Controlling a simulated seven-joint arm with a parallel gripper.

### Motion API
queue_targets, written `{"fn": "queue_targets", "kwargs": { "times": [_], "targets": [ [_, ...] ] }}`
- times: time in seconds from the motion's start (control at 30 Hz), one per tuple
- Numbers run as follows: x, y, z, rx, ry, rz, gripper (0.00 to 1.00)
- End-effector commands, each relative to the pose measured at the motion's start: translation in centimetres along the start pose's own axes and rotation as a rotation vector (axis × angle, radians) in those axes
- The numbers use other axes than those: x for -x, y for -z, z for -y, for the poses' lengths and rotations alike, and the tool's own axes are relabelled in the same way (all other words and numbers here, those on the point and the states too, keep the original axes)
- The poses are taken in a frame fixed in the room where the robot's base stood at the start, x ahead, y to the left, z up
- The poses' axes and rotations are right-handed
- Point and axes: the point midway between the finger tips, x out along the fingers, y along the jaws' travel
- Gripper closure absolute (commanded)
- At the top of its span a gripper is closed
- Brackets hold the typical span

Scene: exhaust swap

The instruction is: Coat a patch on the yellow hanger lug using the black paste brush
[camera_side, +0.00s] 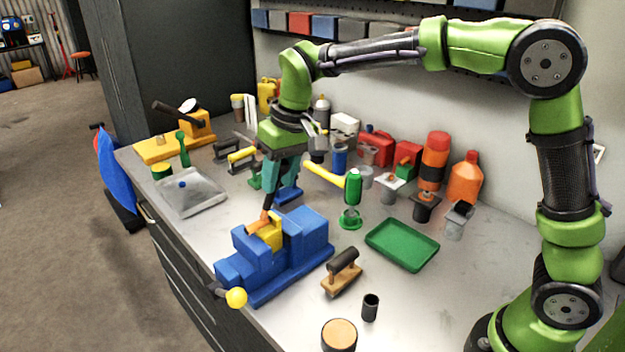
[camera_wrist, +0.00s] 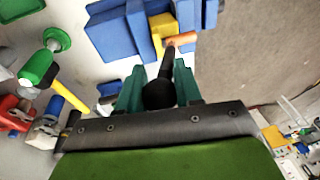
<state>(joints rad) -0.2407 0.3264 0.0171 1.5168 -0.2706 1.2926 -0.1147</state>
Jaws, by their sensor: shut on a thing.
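My gripper (camera_side: 275,200) is shut on the black paste brush (camera_side: 266,213), a black handle with an orange end, and holds it pointing down over the blue vise (camera_side: 308,232). In the wrist view my gripper (camera_wrist: 159,82) has the black handle of the brush (camera_wrist: 168,62) between its teal fingers. The brush's orange end lies at the edge of the yellow hanger lug (camera_wrist: 159,22). The lug (camera_side: 273,235) sits in the blue vise in the side view. I cannot tell whether brush and lug touch; no coating shows clearly.
A metal tray (camera_side: 190,193) lies left. Bottles and cans crowd the back.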

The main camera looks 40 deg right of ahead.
Motion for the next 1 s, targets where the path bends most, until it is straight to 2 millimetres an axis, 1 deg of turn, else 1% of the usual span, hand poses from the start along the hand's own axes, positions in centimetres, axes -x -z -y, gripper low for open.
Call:
{"fn": "queue_targets", "kwargs": {
  "times": [0.23, 0.57, 0.67, 1.0],
  "targets": [
    [0.3, 0.1, -1.5, -0.003, 0.0, 0.0, 1.0],
    [0.5, 0.1, -1.5, 0.0, 0.002, -0.002, 1.0],
    [1.1, 0.3, -1.4, 0.001, 0.002, -0.005, 1.0],
    [4.5, 0.9, -0.9, 0.002, 0.002, -0.006, 1.0]
  ]
}}
